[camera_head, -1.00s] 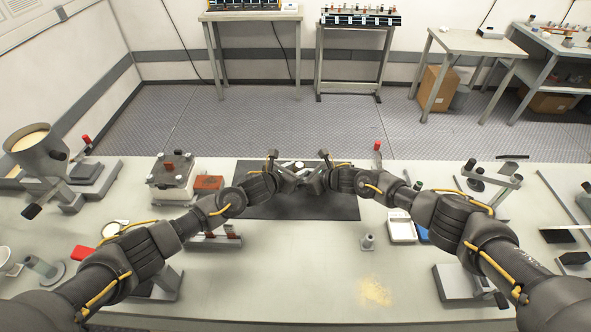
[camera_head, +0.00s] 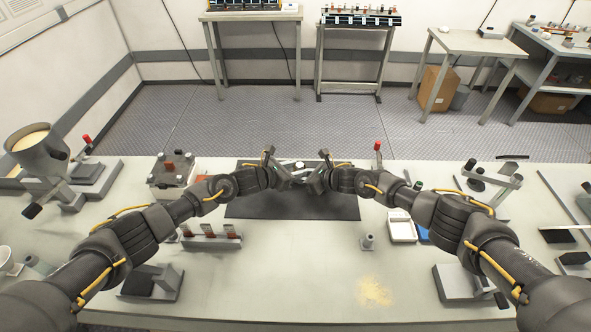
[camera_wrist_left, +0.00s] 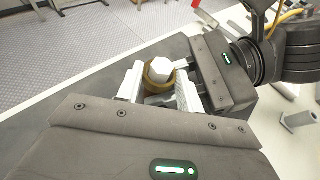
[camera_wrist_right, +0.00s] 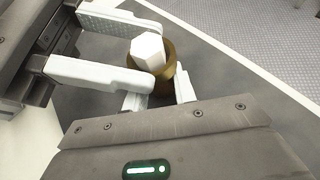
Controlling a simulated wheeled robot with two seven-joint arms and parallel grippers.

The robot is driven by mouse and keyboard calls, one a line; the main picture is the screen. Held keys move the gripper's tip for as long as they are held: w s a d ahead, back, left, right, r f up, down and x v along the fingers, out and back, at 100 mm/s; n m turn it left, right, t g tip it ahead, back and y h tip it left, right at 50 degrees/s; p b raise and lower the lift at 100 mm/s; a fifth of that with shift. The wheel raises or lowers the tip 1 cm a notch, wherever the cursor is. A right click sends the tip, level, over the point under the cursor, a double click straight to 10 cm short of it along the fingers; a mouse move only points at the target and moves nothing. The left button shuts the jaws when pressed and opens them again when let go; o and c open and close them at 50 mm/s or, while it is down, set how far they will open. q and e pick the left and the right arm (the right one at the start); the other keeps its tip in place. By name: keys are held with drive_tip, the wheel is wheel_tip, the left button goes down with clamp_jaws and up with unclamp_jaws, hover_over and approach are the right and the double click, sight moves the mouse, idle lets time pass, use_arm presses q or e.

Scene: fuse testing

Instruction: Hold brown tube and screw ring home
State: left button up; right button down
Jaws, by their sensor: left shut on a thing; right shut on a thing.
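A brass-coloured ring (camera_wrist_right: 168,72) with a white hexagonal piece (camera_wrist_right: 148,50) standing in it sits between my two grippers. The same ring (camera_wrist_left: 160,72) and white piece (camera_wrist_left: 159,69) show in the left wrist view. The brown tube (camera_wrist_right: 161,91) shows only as a dark brown part below the ring; the fingers hide most of it. My left gripper (camera_head: 288,172) comes in from the left and is shut at the ring, its fingers above the right ones. My right gripper (camera_head: 312,175) is shut lower down, around the tube. The exact contact is partly hidden.
The grippers are over a dark mat (camera_head: 290,206) on the pale workbench. A white tray (camera_head: 402,228), a small grey post (camera_head: 367,242) and a rack with brown pieces (camera_head: 211,236) stand nearby. The middle front bench is mostly free.

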sight(294, 169)
use_arm(q)
drive_tip(key=m+g+h, duration=0.1)
drive_tip(key=g, duration=0.1)
drive_tip(key=m+g+h, duration=0.1)
drive_tip(key=m, duration=0.1)
drive_tip(key=shift+w+a+m+g, duration=0.2)
drive_tip(key=shift+w+m+g, duration=0.1)
drive_tip(key=shift+w+g, duration=0.1)
drive_tip(key=o, duration=1)
drive_tip(key=shift+s+d+f, duration=0.1)
drive_tip(key=shift+s, duration=0.15)
drive_tip(key=shift+c, duration=1.1)
drive_tip(key=shift+d+f, duration=0.1)
drive_tip(key=shift+f, duration=0.3)
drive_tip(key=shift+d, duration=0.15)
drive_tip(key=c, duration=0.6)
drive_tip(key=o, duration=0.6)
drive_tip(key=shift+s, duration=0.1)
drive_tip(key=v, duration=0.4)
drive_tip(key=shift+w+a, duration=0.25)
drive_tip(key=shift+a, duration=0.1)
drive_tip(key=shift+v, duration=0.8)
